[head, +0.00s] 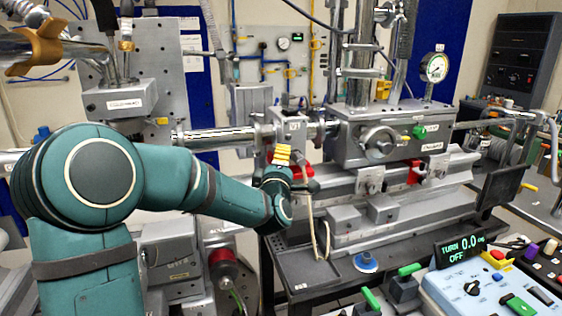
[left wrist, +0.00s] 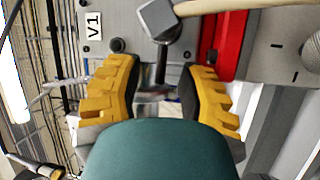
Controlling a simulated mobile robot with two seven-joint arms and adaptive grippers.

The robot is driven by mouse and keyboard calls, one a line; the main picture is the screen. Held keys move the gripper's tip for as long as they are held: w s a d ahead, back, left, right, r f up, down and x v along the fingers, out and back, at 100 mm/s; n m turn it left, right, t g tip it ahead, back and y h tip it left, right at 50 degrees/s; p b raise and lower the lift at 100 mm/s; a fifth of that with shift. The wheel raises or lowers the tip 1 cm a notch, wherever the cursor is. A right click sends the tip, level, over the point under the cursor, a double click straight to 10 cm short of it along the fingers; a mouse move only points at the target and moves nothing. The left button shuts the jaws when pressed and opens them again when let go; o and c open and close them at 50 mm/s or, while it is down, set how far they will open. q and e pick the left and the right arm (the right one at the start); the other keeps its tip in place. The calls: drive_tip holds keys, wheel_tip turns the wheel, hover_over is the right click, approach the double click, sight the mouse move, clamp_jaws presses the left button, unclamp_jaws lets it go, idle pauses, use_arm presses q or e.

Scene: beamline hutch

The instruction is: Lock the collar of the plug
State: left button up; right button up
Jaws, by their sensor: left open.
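My left gripper (head: 282,156) has its yellow fingers raised in front of the grey block (head: 294,129) labelled V1. In the left wrist view its fingers (left wrist: 160,78) are open. A dark grey piece with a blocky head (left wrist: 157,18) and a thin stem (left wrist: 162,65) shows between and beyond them; it appears to be the plug. I see no finger contact with it. A beige cable (left wrist: 225,6) runs off right from the head; it hangs in a loop in the head view (head: 311,220). I cannot make out the collar separately. My right gripper is out of view.
A red part (left wrist: 222,45) stands close right of the fingers. A steel tube (head: 220,135) leads left from the V1 block. A grey chamber (head: 375,140) stands right. A control box display (head: 461,250) reads TURN 0.0, OFF. The dark table (head: 320,272) has clear patches.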

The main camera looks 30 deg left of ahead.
use_arm(q)
clamp_jaws()
